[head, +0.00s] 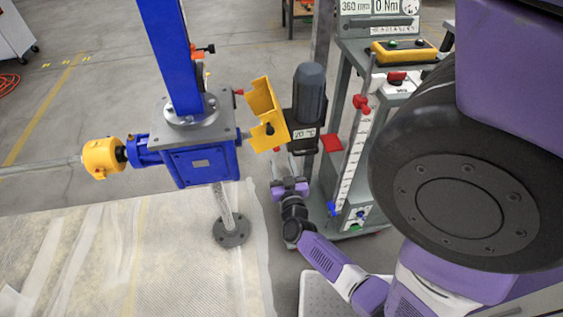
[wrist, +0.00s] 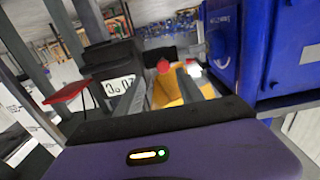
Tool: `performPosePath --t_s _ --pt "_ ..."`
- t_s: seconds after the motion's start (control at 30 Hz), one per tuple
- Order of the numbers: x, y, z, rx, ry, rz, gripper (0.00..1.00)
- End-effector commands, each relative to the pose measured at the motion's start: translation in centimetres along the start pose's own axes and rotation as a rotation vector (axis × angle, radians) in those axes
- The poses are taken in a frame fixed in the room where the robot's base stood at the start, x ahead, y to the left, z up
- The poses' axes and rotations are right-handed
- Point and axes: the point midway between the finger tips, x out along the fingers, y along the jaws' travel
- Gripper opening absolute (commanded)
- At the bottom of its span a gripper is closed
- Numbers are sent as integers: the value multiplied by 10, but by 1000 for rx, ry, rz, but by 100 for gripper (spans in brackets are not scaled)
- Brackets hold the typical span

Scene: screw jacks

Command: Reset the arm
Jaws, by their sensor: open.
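My gripper (head: 293,162) is at the end of my purple arm in the head view. It points away from me, just below the black motor (head: 309,100) and the yellow guard (head: 265,115), right of the blue screw jack (head: 200,160). In the wrist view my gripper (wrist: 160,88) shows two grey fingers spread apart. Nothing is held between them. Beyond the fingers are the yellow guard (wrist: 172,92) and a red knob (wrist: 163,67). The blue jack housing (wrist: 280,50) is close on the right. Whether a finger touches anything is unclear.
A grey test stand (head: 345,165) with a red clamp and a scale stands right of my gripper. A yellow control box (head: 404,50) sits on its top. A yellow coupling (head: 102,157) is on the jack's left. The pale mat (head: 120,250) in front is largely clear.

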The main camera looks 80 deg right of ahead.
Motion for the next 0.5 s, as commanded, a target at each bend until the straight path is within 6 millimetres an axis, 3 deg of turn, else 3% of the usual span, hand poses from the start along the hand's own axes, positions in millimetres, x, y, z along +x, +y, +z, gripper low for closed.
performPosePath --t_s 0.37,0.5 --pt "-1 -1 0 -1 0 -6 45" --pt "-23 -19 -6 -13 1 -92 45"
